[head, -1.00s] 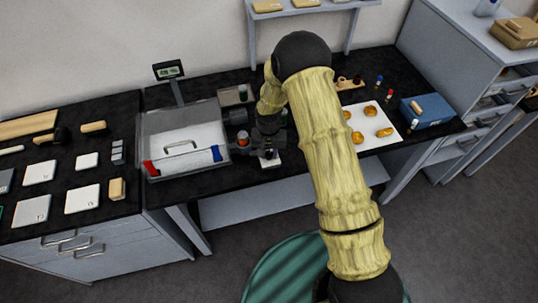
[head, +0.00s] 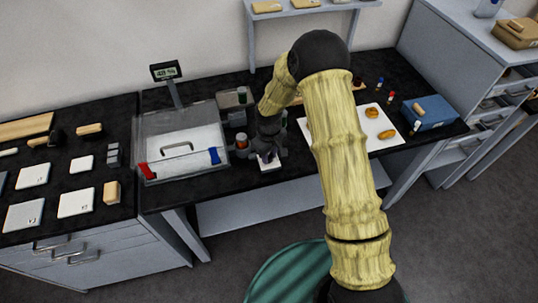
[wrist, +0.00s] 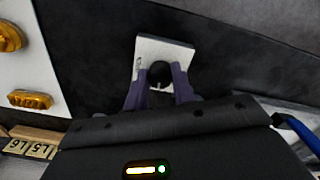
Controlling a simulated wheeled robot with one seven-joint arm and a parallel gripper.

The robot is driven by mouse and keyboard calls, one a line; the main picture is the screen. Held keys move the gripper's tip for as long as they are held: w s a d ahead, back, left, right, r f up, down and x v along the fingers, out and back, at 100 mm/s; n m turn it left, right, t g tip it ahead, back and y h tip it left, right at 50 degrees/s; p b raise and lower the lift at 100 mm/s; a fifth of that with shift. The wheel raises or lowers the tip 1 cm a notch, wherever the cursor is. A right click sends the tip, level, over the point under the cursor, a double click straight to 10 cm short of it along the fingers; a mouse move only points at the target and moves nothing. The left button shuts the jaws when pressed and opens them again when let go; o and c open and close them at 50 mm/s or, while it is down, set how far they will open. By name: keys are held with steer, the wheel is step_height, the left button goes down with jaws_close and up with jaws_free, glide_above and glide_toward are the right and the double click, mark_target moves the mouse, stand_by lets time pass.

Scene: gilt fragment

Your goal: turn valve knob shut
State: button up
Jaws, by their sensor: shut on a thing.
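A dark round knob (wrist: 160,73) sits on a small white square plate (wrist: 180,53) in the wrist view. The purple fingers of my gripper (wrist: 158,87) stand on either side of the knob and are shut on it. In the head view my gripper (head: 267,155) reaches down over the white plate (head: 270,165) near the front edge of the black bench. The knob is mostly hidden there by my gripper. The knob's angle cannot be told.
A clear-walled balance case (head: 182,143) with red and blue handles stands left of the plate. A white sheet with amber pieces (head: 387,134) and a blue box (head: 427,112) lie to the right.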

mark_target(269, 156)
steer(key=shift+r, duration=0.1)
stand_by(0.4)
steer(key=o, duration=1)
step_height(269, 156, up, 17)
steer(key=b, duration=0.2)
steer(key=shift+r+b, duration=0.15)
steer(key=shift+b, duration=0.25)
steer(key=shift+s, duration=0.1)
